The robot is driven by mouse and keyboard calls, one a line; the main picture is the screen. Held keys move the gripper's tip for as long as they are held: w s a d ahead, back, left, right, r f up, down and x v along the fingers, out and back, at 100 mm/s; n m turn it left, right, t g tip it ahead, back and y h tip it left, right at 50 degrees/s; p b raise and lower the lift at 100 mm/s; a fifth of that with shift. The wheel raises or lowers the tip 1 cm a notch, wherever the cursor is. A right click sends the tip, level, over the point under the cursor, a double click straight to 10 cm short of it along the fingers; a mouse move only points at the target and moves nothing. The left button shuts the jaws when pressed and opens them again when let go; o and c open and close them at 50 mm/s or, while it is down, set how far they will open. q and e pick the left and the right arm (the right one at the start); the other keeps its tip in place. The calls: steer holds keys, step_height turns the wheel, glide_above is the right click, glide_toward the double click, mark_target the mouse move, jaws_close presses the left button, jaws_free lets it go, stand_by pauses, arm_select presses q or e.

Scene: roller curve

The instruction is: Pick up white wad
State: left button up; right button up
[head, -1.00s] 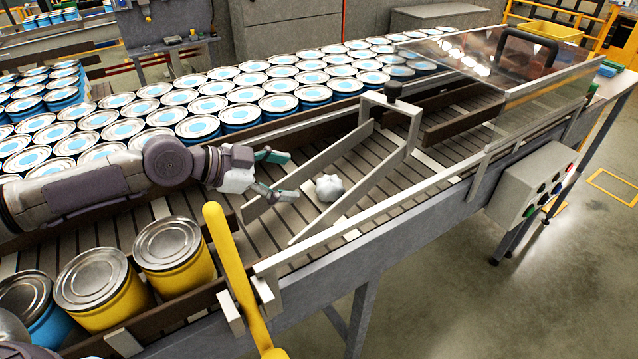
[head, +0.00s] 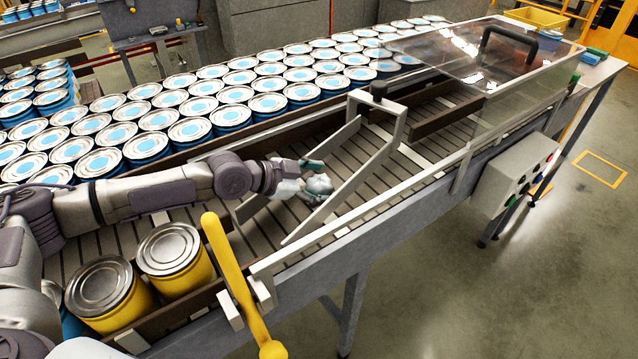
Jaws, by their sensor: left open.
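The white wad (head: 319,184) is a small crumpled lump on the slatted conveyor (head: 356,211), between the two slanted guide rails. My left gripper (head: 314,180) reaches in from the left and is open, with its teal-tipped fingers on either side of the wad. The near finger partly overlaps the wad, and I cannot tell whether either finger touches it. My right gripper is not in view.
The grey guide frame (head: 384,105) rises just right of the wad. A yellow lever (head: 229,267) stands at the near edge. Yellow cans (head: 176,262) sit at the lower left, and rows of blue-white cans (head: 230,117) fill the far lane. A clear cover (head: 480,50) is at the right.

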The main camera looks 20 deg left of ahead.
arm_select(q)
steer(key=c, duration=0.6)
steer(key=shift+o, duration=0.2)
